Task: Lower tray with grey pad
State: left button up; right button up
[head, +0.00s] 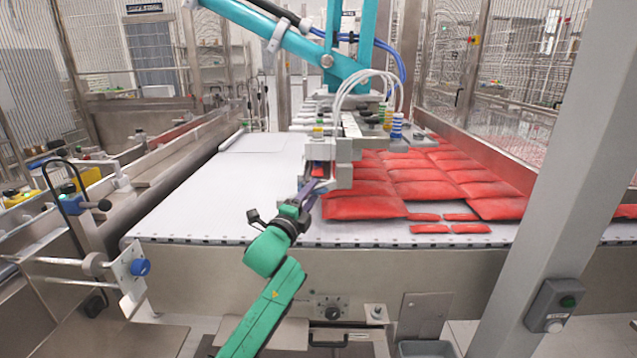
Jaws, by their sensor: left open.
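My left gripper (311,187) is open at the front of the white conveyor belt (200,200), on the end of my green arm. Its fingers are just below the pale block-shaped head (343,172) of the vacuum picker and overlap it in the picture; I cannot tell whether they touch it. A small red piece shows at that head near the fingertips. A flat pale sheet or pad (255,142) lies at the far left of the belt. I cannot clearly make out a tray with a grey pad. My right gripper is not in view.
Red bags (440,178) cover the belt's right side, with several small red packs (430,229) at its front edge. The teal picker arm (285,42) hangs overhead. A grey post (555,170) stands at right. The belt's left half is clear.

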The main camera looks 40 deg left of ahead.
pick_arm(q)
jog(key=x, duration=0.4)
jog(key=shift+w, duration=0.2)
grip_shut()
jog(key=shift+r, duration=0.1)
